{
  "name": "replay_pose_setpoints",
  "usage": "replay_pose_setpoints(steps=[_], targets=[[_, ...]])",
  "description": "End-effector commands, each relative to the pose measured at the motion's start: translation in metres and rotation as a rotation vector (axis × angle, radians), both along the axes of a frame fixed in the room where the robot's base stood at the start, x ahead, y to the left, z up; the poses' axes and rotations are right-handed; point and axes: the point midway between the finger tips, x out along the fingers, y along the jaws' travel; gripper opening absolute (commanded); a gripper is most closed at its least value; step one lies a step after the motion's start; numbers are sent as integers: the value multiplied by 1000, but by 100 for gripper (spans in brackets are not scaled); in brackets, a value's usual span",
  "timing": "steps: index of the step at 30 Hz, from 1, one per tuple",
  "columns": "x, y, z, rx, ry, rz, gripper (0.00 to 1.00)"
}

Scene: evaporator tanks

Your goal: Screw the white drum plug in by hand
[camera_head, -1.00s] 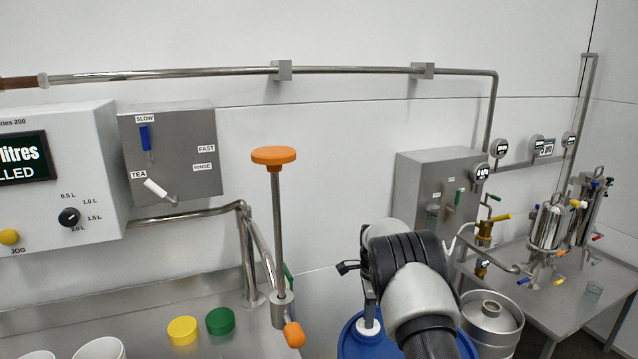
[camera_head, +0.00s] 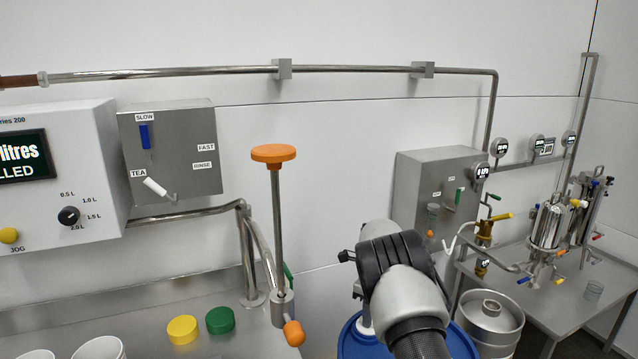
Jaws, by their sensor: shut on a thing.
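The blue drum (camera_head: 350,343) stands at the bottom, right of the steel counter, with its top partly hidden behind my arm. A small part of the white drum plug (camera_head: 365,319) shows at the drum's top, left of my wrist. My gripper (camera_head: 364,302) points down at the plug and is shut on it. My wrist hides most of the fingers and much of the plug. I cannot tell how deep the plug sits in its hole.
A steel pump with an orange knob (camera_head: 273,154) and an orange-tipped spout (camera_head: 293,332) stands close left of the drum. A steel keg (camera_head: 490,318) stands close on the right. Yellow (camera_head: 183,329) and green (camera_head: 220,320) caps lie on the counter.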

Motion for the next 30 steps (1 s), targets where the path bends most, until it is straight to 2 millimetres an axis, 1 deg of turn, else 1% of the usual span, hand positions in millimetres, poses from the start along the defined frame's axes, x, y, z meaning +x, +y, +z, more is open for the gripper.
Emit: replay_pose_setpoints(steps=[7, 12, 15, 23, 30], targets=[[0, 0, 0, 1, -1, -18, 0], [0, 1, 0, 0, 0, -223, 0], [0, 0, 0, 0, 0, -292, 0], [0, 0, 0, 0, 0, -307, 0], [0, 0, 0, 0, 0, -567, 0]])
